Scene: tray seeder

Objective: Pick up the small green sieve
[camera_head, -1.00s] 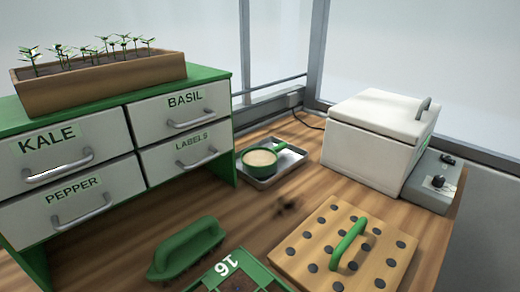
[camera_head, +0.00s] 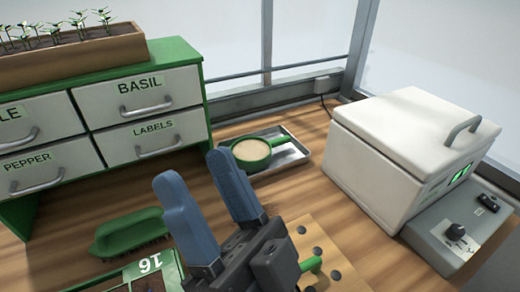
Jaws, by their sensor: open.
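The small green sieve (camera_head: 252,166) lies in a shallow grey metal tray (camera_head: 297,161) towards the back of the wooden table. Its round bowl has a pale tan inside, and its green handle points right. My gripper (camera_head: 198,165) shows from the lower middle, its two blue fingers pointing up and apart. It is open and nothing shows between the fingers. The right finger appears just left of and in front of the sieve's rim; whether they touch I cannot tell, but a gap seems to lie between them.
A drawer cabinet (camera_head: 166,124) with a seedling box (camera_head: 92,48) stands left. A green brush (camera_head: 130,232) and a seed tray marked 16 (camera_head: 152,266) lie in front. A wooden dibber board (camera_head: 316,238) is partly behind my gripper. A white lidded box (camera_head: 392,160) stands right.

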